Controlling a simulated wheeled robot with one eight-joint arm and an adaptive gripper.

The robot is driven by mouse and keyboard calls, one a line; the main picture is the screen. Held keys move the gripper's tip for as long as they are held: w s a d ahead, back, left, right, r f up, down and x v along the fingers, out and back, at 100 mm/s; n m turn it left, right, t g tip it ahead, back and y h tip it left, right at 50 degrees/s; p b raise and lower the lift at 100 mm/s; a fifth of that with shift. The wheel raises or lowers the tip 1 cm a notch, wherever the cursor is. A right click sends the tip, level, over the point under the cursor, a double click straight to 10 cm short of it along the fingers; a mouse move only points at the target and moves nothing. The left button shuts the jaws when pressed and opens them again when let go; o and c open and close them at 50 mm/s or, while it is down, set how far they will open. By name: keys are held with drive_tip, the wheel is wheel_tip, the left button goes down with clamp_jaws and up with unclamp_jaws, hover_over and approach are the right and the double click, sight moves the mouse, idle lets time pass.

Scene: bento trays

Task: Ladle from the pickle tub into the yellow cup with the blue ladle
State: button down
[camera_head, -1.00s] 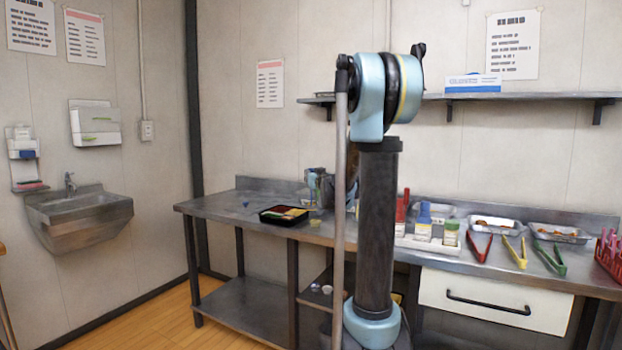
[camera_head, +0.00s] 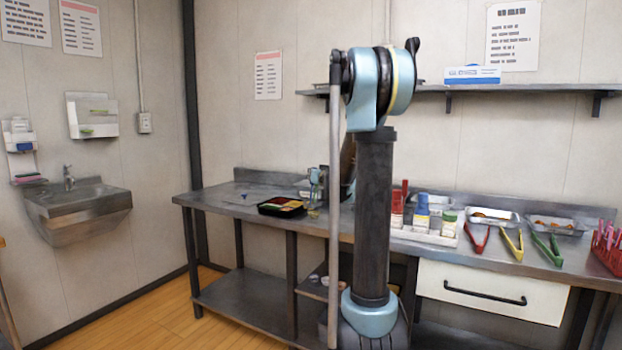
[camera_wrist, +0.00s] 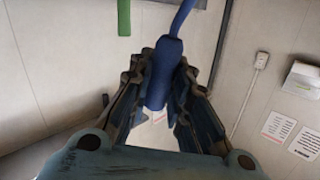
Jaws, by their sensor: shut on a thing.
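My gripper (camera_wrist: 158,100) is shut on the blue ladle's handle (camera_wrist: 165,72), which stands between the two fingers in the wrist view and runs out past the top edge. The ladle's bowl is out of that view. In the head view my gripper is small and partly hidden behind my arm, above the counter. A small yellowish spot (camera_head: 314,213) beside the black tray may be the yellow cup; it is too small to be sure. I cannot make out the pickle tub; my arm covers part of the counter.
A black bento tray (camera_head: 262,208) with food lies on the counter (camera_head: 225,201). To the right stand a white rack (camera_head: 425,236) of bottles, metal food trays (camera_head: 491,228), red, yellow and green tongs (camera_head: 546,248). A green strip (camera_wrist: 124,17) hangs in the wrist view.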

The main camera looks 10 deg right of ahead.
drive_tip(key=w+d+f+m+g+y, duration=0.3)
drive_tip(key=w+d+f+m+g, duration=0.3)
drive_tip(key=w+d+f+m, duration=0.1)
drive_tip(key=shift+w+d+f+m, duration=0.25)
drive_tip(key=shift+d+f+m, duration=0.45)
drive_tip(key=shift+d+f, duration=0.35)
idle(0.6)
drive_tip(key=shift+d+r, duration=0.1)
idle(1.1)
